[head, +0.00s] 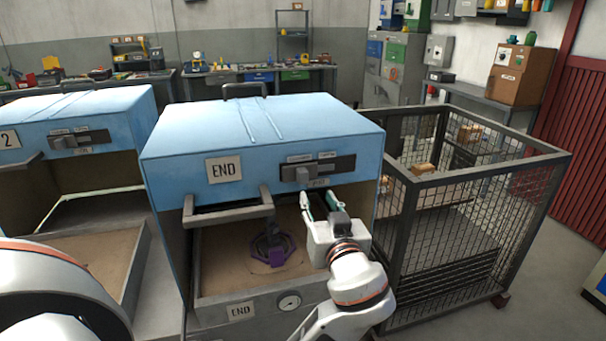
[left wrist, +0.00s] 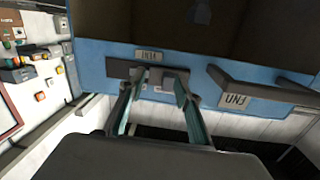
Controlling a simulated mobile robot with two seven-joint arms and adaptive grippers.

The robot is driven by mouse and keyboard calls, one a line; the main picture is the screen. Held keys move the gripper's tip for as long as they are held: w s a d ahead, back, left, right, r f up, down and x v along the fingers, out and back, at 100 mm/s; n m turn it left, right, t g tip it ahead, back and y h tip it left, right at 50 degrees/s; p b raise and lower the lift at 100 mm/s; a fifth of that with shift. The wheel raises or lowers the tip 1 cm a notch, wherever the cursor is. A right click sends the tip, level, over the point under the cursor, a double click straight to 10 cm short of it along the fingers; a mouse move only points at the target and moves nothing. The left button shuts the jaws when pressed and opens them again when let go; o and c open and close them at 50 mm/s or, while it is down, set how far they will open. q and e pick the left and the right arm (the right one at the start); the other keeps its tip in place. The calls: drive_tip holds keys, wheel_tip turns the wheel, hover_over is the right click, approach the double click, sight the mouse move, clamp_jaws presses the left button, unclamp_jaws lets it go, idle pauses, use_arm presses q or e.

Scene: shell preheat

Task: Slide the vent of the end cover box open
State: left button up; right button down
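The end cover box (head: 260,125) is blue with an END plate, and it stands open-fronted in the middle of the head view. Its vent is a dark slide plate (head: 340,164) at the front right, with a grey knob (head: 304,175) at the plate's left part. The left wrist view shows the vent plate (left wrist: 120,68) upside down, with the knob (left wrist: 168,79) between or just beyond the fingertips; contact cannot be told. My left gripper (head: 320,196) is open, just below and in front of the vent, and its fingers also show in the wrist view (left wrist: 159,76). My right gripper is not seen.
A grey handle (head: 228,213) juts from the cover's front left. Below, a tray (head: 212,300) holds a purple piece (head: 272,246). A similar blue box (head: 80,115) marked 2 stands left. A wire cage (head: 470,240) stands close on the right.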

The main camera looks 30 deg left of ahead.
sight(304, 176)
use_arm(q)
drive_tip(key=r, duration=0.1)
drive_tip(key=a+r+n+y, duration=0.1)
drive_tip(key=r+n, duration=0.1)
drive_tip(key=shift+s+a+r+g, duration=0.25)
drive_tip(key=shift+a+r+g, duration=0.05)
drive_tip(key=shift+a+g, duration=0.1)
drive_tip(key=p+x, duration=0.1)
drive_tip(key=x, duration=0.5)
drive_tip(key=shift+w+a+f, duration=0.1)
drive_tip(key=shift+w+a, duration=0.15)
clamp_jaws()
